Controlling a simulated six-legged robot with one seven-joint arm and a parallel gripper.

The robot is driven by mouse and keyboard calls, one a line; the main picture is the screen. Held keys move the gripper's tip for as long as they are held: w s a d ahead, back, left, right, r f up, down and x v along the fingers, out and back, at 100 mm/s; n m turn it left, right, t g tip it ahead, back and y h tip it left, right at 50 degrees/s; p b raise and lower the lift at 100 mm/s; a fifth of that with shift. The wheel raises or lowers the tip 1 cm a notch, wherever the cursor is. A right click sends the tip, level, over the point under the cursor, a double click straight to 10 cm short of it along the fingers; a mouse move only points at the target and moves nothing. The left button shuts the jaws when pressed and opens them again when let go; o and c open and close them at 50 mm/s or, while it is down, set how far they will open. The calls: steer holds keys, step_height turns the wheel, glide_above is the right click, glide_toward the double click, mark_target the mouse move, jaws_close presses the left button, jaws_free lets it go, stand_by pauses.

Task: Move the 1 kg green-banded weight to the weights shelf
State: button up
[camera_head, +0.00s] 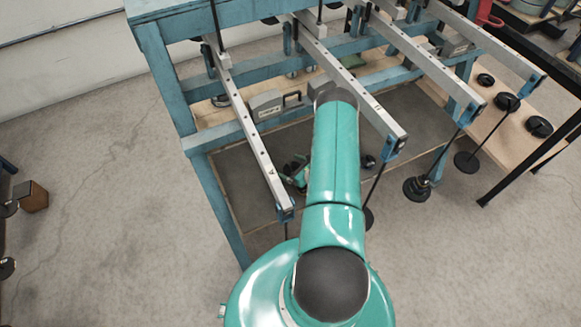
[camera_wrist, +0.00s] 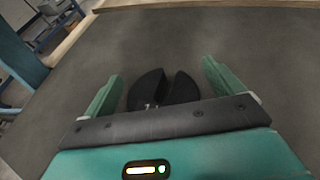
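A black slotted disc weight (camera_wrist: 148,90) lies on the grey surface (camera_wrist: 150,35) in the wrist view, its slot facing away from me. No green band shows on it, so I cannot tell its mass. My gripper (camera_wrist: 161,82) is open, with one green finger on each side of the disc and small gaps between. In the head view my gripper (camera_head: 297,173) is low at the lever frame, mostly hidden behind my arm. Several black discs, one of them here (camera_head: 507,102), sit on a pale wooden shelf (camera_head: 518,142) at the right; I cannot confirm it is the weights shelf.
Steel lever beams (camera_head: 255,125) slope over the blue frame (camera_head: 165,75). Hanging weights (camera_head: 417,189) dangle from their ends on rods. A grey case (camera_head: 266,104) stands behind. A black rail (camera_head: 530,160) crosses at the right. The concrete floor at the left is mostly clear.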

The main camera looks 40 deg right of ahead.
steer(key=shift+s+a+f, duration=0.3)
steer(key=shift+s+f, duration=0.05)
steer(key=shift+r, duration=0.35)
steer(key=v, duration=0.6)
steer(key=shift+d+r, duration=0.25)
steer(key=shift+r, duration=0.25)
steer(key=shift+s+r, duration=0.2)
steer(key=shift+s, duration=0.3)
